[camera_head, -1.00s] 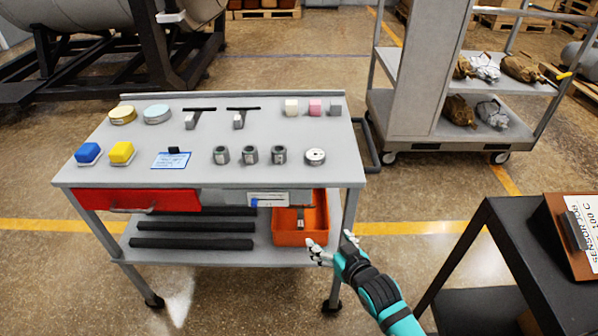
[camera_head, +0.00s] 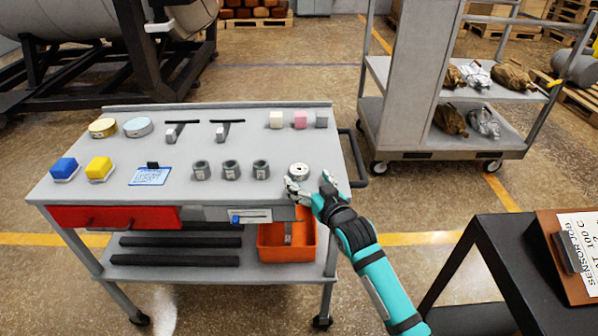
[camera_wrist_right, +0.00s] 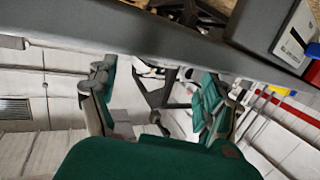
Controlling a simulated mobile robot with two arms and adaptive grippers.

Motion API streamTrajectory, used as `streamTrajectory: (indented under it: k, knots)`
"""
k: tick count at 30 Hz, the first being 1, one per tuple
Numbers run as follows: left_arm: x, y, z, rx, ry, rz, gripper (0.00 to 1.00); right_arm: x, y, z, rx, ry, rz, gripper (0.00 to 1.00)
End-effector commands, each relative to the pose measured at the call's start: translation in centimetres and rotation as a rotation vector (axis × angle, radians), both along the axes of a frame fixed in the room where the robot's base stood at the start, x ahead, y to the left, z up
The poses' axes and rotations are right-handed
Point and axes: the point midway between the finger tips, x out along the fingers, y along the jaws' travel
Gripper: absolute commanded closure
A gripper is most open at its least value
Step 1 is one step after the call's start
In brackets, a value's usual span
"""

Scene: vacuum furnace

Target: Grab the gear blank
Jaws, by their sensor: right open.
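The gear blank appears to be the pale round piece with a dark centre hole (camera_head: 299,170), lying flat near the front right corner of the grey cart top (camera_head: 215,190). My right gripper (camera_head: 312,188) is at that corner, just in front of the gear blank in the head view, with fingers spread and nothing between them. Whether it touches the piece cannot be told. In the right wrist view the two green fingers (camera_wrist_right: 155,100) stand wide apart, with the grey cart edge (camera_wrist_right: 180,42) beyond. I cannot make out the gear blank there. My left gripper is out of view.
Several dark grey nuts (camera_head: 231,169) stand left of the gear blank, and small cubes (camera_head: 300,119) sit behind it. An orange bin (camera_head: 273,251) is on the lower shelf. A black stand (camera_head: 500,255) with a clipboard (camera_head: 572,258) is at right.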

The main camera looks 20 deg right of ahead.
Motion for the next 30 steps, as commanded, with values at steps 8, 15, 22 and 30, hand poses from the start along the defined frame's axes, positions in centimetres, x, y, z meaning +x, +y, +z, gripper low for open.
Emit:
streamTrajectory:
  k: [8,15,22,30]
  knots:
    - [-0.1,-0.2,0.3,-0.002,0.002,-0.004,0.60,3.1,0.2,-0.2,0.002,0.000,0.000,0.18]
    - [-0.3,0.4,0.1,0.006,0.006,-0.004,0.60,5.3,0.5,-0.8,0.000,0.002,0.000,0.18]
    - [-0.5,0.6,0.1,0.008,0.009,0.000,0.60,5.3,0.5,-1.0,-0.002,0.006,0.000,0.19]
    - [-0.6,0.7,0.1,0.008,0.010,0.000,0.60,5.3,0.3,-1.1,-0.004,0.010,-0.003,0.55]
